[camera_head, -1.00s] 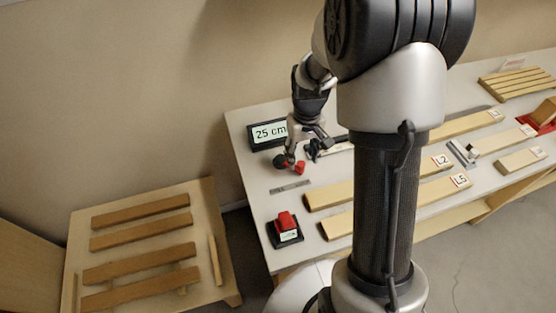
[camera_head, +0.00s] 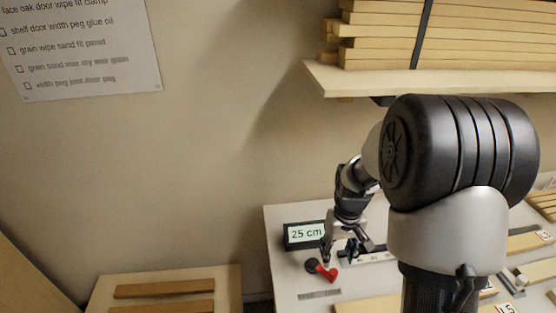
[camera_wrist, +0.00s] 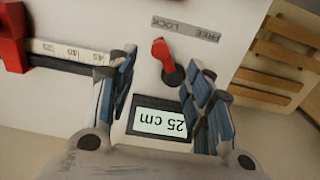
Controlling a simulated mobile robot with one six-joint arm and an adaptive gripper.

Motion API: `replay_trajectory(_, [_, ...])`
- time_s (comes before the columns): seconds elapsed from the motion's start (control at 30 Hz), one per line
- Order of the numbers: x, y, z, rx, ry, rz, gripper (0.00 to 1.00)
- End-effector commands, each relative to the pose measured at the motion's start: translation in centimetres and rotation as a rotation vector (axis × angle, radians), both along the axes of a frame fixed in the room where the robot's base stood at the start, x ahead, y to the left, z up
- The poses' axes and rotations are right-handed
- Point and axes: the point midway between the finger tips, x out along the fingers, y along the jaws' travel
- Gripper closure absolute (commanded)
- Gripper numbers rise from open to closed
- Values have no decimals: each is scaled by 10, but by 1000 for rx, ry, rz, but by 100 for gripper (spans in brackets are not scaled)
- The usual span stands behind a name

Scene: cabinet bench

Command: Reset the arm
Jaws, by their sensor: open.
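My gripper (camera_head: 339,249) is over the left end of the bench in the head view, beside the red lever (camera_head: 326,270). In the wrist view my gripper (camera_wrist: 166,78) is open, its blue-padded fingers apart with nothing held between them. I cannot tell whether a finger touches the base. The display (camera_head: 304,235) reads "25 cm"; it also shows upside down in the wrist view (camera_wrist: 160,121).
A scale rail (camera_wrist: 70,51) with a red block (camera_wrist: 11,38) lies left in the wrist view. A shelf (camera_head: 350,81) with strapped boards (camera_head: 375,40) hangs above the bench. A slatted wooden rack (camera_head: 165,289) stands lower left. A checklist (camera_head: 80,50) hangs on the wall.

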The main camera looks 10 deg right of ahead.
Motion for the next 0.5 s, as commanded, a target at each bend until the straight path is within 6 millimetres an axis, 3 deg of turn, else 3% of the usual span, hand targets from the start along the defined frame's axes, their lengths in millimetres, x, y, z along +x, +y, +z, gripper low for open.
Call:
replay_trajectory(0.13, [-3,4,16,-4,-20,1,53])
replay_trajectory(0.27, [-18,17,58,-12,-70,3,53])
replay_trajectory(0.5, [-78,47,140,-21,-189,3,53])
